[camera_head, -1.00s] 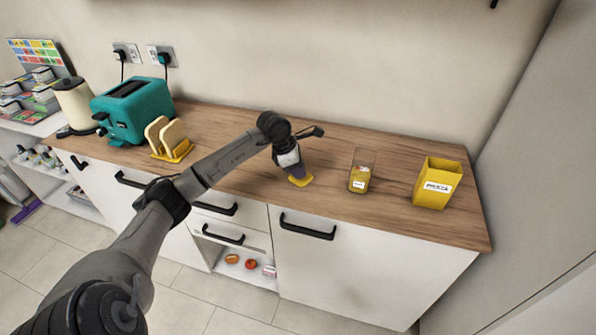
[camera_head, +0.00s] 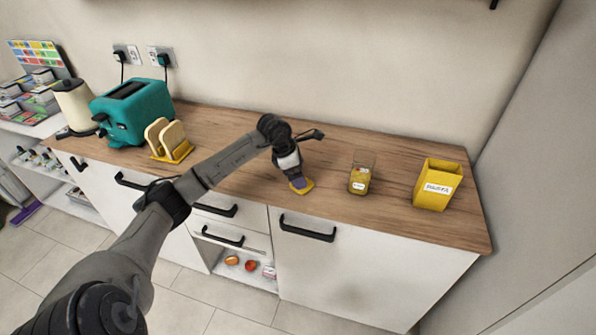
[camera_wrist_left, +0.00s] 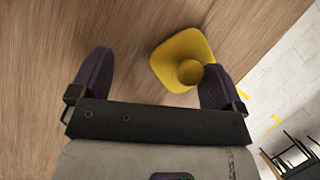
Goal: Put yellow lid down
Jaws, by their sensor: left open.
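The yellow lid (camera_head: 302,187) lies on the wooden counter near its front edge. In the left wrist view the yellow lid (camera_wrist_left: 182,59) has a rounded square plate and a round knob facing the camera. My left gripper (camera_head: 299,181) is just above it, pointing down. The left wrist view shows my left gripper (camera_wrist_left: 155,80) open, with its two purple fingers wide apart. The lid's knob is close to the right finger, and I cannot tell whether they touch. My right gripper is not in view.
A glass jar (camera_head: 361,180) with yellow contents and a yellow pasta box (camera_head: 437,184) stand to the right. A yellow rack with bread slices (camera_head: 168,139) and a teal toaster (camera_head: 134,112) stand to the left. The counter (camera_head: 240,129) is bare behind my arm.

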